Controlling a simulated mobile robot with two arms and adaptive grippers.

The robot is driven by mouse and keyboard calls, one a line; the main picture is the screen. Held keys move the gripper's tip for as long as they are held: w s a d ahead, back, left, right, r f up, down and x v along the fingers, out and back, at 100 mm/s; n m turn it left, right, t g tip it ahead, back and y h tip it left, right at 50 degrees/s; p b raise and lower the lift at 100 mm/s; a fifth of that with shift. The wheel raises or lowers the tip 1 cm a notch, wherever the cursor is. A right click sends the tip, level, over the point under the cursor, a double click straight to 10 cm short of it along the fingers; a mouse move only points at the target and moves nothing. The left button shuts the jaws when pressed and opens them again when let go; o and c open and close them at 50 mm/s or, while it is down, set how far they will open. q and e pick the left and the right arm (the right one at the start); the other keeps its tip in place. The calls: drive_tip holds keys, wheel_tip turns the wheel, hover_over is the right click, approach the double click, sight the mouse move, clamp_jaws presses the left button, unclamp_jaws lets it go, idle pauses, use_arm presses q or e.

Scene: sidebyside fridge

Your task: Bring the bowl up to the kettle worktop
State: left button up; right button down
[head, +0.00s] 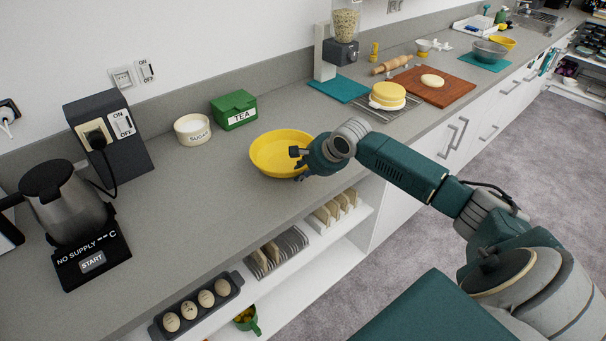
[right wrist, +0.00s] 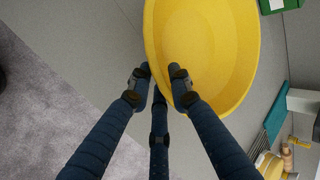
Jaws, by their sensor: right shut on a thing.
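A yellow bowl (head: 275,150) is upright at the front part of the grey worktop (head: 200,230), right of the kettle. I cannot tell if its base touches the surface. My right gripper (head: 302,162) is shut on the bowl's right-hand rim. In the right wrist view the bowl (right wrist: 215,50) fills the top, with the fingers of my right gripper (right wrist: 158,88) on either side of its rim. The grey kettle (head: 65,205) stands on its black base (head: 92,260) at the left. My left gripper is not in view.
A sugar pot (head: 192,130) and a green tea box (head: 234,110) stand behind the bowl. A socket block (head: 108,140) is by the kettle. Plates in racks (head: 277,252) and an egg tray (head: 196,305) sit on the shelf below. Worktop between kettle and bowl is clear.

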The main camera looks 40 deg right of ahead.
drive_tip(key=shift+w+f, duration=0.15)
drive_tip(key=shift+f, duration=0.55)
drive_tip(key=c, duration=1.6)
unclamp_jaws()
drive_tip(key=shift+f, duration=0.1)
drive_tip(key=shift+s, duration=0.2)
drive_tip(key=b+v, duration=0.2)
drive_tip(key=v, duration=1)
